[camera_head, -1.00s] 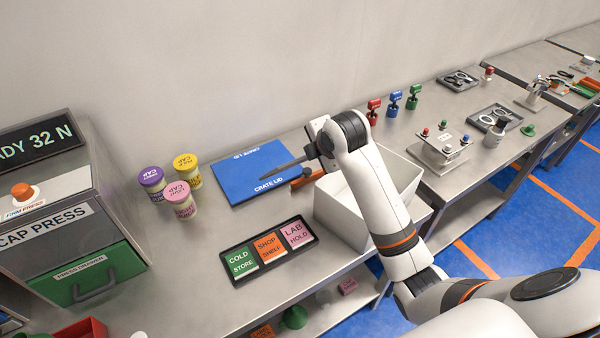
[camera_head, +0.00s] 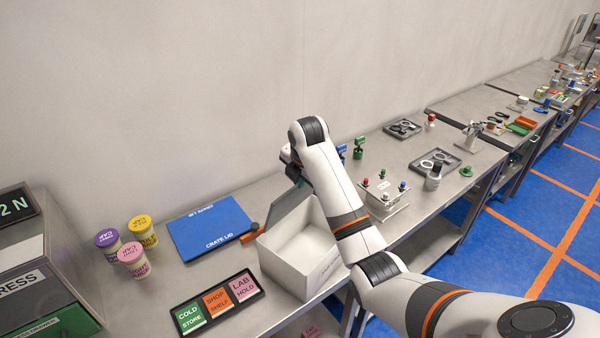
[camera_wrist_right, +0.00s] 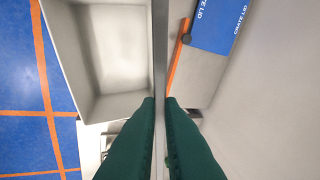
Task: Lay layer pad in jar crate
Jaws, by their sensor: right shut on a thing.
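The jar crate (camera_head: 318,268) is an open white box at the bench's front edge. It also shows in the right wrist view (camera_wrist_right: 62,50), where its visible inside looks empty. My right gripper (camera_head: 293,176) is at the crate's far side, partly hidden by my arm. In the right wrist view its green fingers (camera_wrist_right: 160,125) are shut on the layer pad (camera_wrist_right: 160,60), a thin grey sheet seen edge-on. The pad (camera_head: 287,213) appears tilted in the head view, at the crate's back rim; whether it touches the rim cannot be told. My left gripper is not in view.
The blue crate lid (camera_head: 208,228) lies left of the crate, with an orange-handled tool (camera_head: 249,237) between them. A label tray (camera_head: 217,303) is at the front left. Several capped jars (camera_head: 131,254) stand farther left. A button box (camera_head: 384,200) stands right of the crate.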

